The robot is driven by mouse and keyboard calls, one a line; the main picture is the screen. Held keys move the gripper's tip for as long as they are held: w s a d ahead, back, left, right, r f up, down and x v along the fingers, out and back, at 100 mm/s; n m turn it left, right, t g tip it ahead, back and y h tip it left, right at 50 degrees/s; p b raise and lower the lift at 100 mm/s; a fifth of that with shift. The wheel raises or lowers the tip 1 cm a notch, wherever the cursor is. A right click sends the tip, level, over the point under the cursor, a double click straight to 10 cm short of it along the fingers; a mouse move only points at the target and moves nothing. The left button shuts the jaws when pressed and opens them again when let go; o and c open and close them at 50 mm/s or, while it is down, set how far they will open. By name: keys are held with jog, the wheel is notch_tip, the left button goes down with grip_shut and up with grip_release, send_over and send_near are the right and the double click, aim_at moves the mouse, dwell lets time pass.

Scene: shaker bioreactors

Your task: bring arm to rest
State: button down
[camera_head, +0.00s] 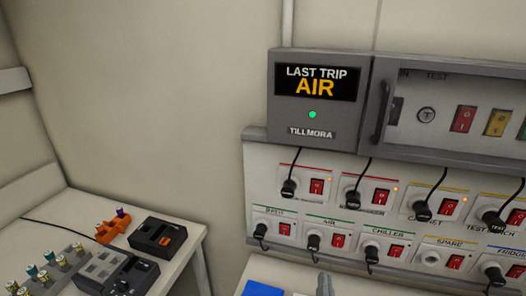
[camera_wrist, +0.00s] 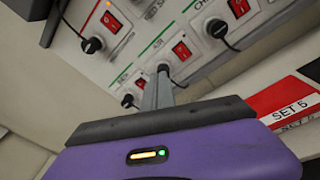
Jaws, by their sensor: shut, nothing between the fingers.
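My gripper (camera_wrist: 162,80) shows in the wrist view as narrow grey fingers, closed together and empty, beyond a purple body with a small yellow bar and a green light. The fingers point toward the lower row of the socket panel (camera_wrist: 135,50). I cannot tell from this view how far they are from it. In the head view only the grey tip of my gripper (camera_head: 324,284) shows at the bottom edge, in front of the panel (camera_head: 310,211). The rest of the arm is out of view.
A grey display box (camera_head: 317,137) reads "LAST TRIP AIR" above the panel, beside a glazed switch cabinet (camera_head: 440,72). Black plugs and red switches cover the panel. A side table (camera_head: 190,250) at left holds a black charger (camera_head: 158,236). A red "SET 5" label (camera_wrist: 285,105) lies right of my gripper.

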jog(key=s+d+f+m+g+y+b, duration=0.1)
jog(key=s+d+m, duration=0.1)
jog(key=s+m, duration=1.2)
jog(key=s+d+m+g+y+b, duration=0.1)
jog(key=s+d+m+y, duration=0.1)
jog(key=s+m, duration=1.1)
jog(key=s+d, duration=0.1)
jog(key=s, duration=0.7)
jog(key=shift+s+d+f+m, duration=0.35)
jog(key=shift+s+f+m, duration=0.05)
